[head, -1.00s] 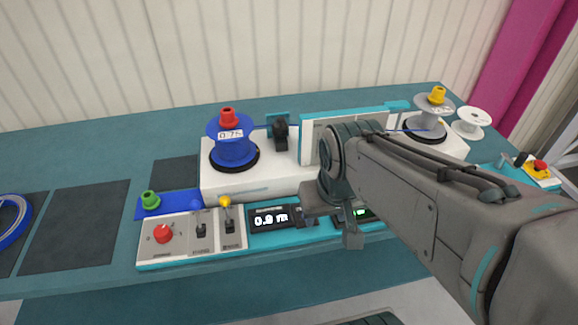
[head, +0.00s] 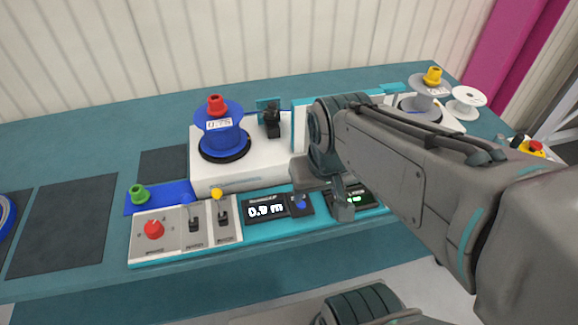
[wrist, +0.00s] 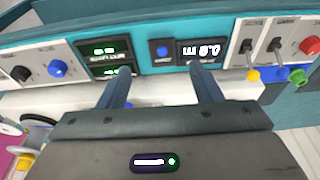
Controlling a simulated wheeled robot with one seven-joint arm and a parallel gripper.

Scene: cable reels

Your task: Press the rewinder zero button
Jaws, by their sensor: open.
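The zero button is a small blue button (head: 300,203) on a dark plate beside the 0.9 m display (head: 265,208) on the rewinder's front panel. In the wrist view the button (wrist: 162,50) shows upside down between and beyond my fingertips, left of the display (wrist: 200,51). My gripper (head: 335,203) is at the front panel in the head view, just right of the button, partly hidden by my arm. In the wrist view my gripper (wrist: 160,72) has its two fingers apart with nothing between them. No contact with the button is visible.
A green-lit display (wrist: 107,58) sits beside the button. A panel with a red knob (head: 154,229) and two levers lies left. The blue reel (head: 222,135) with a red cap stands behind on the white housing (head: 240,178). A grey reel (head: 420,107) stands right.

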